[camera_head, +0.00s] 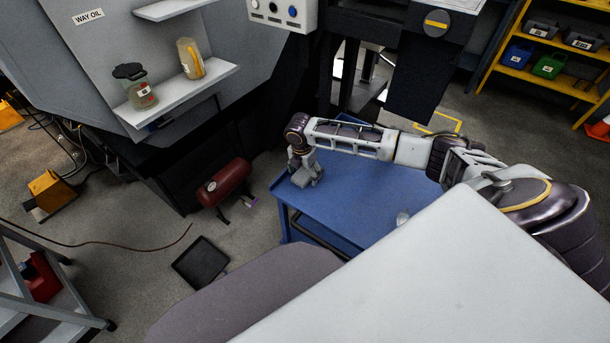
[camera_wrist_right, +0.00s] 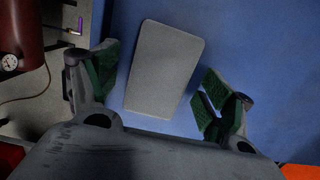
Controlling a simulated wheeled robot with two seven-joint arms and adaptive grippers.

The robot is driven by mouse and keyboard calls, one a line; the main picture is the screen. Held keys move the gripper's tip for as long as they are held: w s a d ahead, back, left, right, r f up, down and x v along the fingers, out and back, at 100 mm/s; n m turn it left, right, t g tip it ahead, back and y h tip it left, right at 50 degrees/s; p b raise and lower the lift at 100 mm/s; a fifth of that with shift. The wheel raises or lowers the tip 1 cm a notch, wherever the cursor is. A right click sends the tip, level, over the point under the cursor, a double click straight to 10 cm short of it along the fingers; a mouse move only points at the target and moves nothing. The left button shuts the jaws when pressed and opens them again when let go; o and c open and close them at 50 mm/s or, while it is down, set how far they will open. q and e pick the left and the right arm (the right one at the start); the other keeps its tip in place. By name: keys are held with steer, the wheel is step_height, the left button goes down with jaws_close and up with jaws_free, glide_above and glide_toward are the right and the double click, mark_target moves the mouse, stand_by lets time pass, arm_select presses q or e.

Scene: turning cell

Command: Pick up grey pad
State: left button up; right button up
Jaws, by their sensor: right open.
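The grey pad (camera_wrist_right: 164,68) lies flat on the blue table in the right wrist view, a light grey rounded rectangle. Its lower end reaches in between the fingers of my right gripper (camera_wrist_right: 155,90). Those green-padded fingers are spread, one on each side of the pad, with blue surface showing between finger and pad on both sides. In the head view my right gripper (camera_head: 305,178) is over the left end of the blue table (camera_head: 345,200). There the pad is hard to tell apart from the gripper. My left gripper is not in view.
A red air tank (camera_head: 225,182) with a gauge stands on the floor left of the table. A small pale object (camera_head: 402,218) is near the table's front edge. The machine shelf (camera_head: 180,95) holds a jar and a bottle. The table's middle looks clear under my arm.

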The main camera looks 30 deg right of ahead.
mark_target(305, 173)
steer(key=c, duration=0.9)
steer(key=shift+r, duration=0.1)
steer(key=shift+c, duration=0.2)
